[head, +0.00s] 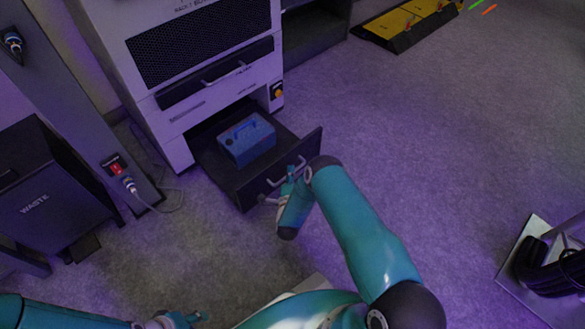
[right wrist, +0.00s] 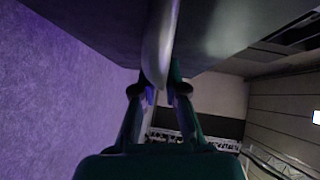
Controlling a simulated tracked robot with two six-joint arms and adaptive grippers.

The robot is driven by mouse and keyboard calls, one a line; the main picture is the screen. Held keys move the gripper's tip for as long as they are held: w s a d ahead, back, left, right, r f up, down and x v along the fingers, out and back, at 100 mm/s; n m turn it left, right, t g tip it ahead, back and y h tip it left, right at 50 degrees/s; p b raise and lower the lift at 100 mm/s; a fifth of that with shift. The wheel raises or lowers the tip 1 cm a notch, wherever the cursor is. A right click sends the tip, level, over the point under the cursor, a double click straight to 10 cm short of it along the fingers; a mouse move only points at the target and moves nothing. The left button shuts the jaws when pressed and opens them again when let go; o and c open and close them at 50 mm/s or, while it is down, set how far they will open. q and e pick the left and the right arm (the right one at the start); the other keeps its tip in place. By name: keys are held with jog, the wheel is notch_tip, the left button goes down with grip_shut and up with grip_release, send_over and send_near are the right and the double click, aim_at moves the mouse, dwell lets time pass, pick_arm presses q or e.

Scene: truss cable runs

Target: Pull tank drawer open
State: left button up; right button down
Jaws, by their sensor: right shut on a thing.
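The tank drawer (head: 243,186) is a dark drawer at the bottom of the white rack cabinet, and it stands well out from the cabinet. A blue tank (head: 246,139) with a handle on top sits inside it. My right gripper (head: 288,181) is at the drawer's front face, shut on the drawer's light bar handle (head: 276,181). In the right wrist view the handle (right wrist: 158,55) runs down between the fingers (right wrist: 160,95). My left gripper (head: 178,320) is low at the bottom edge, partly cut off, and away from the drawer; its fingers are too small to judge.
The white cabinet (head: 178,112) has another handled drawer above. A dark waste bin (head: 40,190) and a grey post (head: 75,110) with a plugged cable stand to the left. A black and yellow ramp (head: 408,24) lies at the back. The carpet right of the drawer is clear.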

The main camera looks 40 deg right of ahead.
jog(key=shift+s+f, duration=0.25)
jog(key=shift+s, duration=0.3)
jog(key=c, duration=1.4)
grip_release()
jog(key=shift+o, duration=1)
jog(key=shift+w+r, duration=0.1)
jog(key=shift+w, duration=0.05)
jog(key=v, duration=1.2)
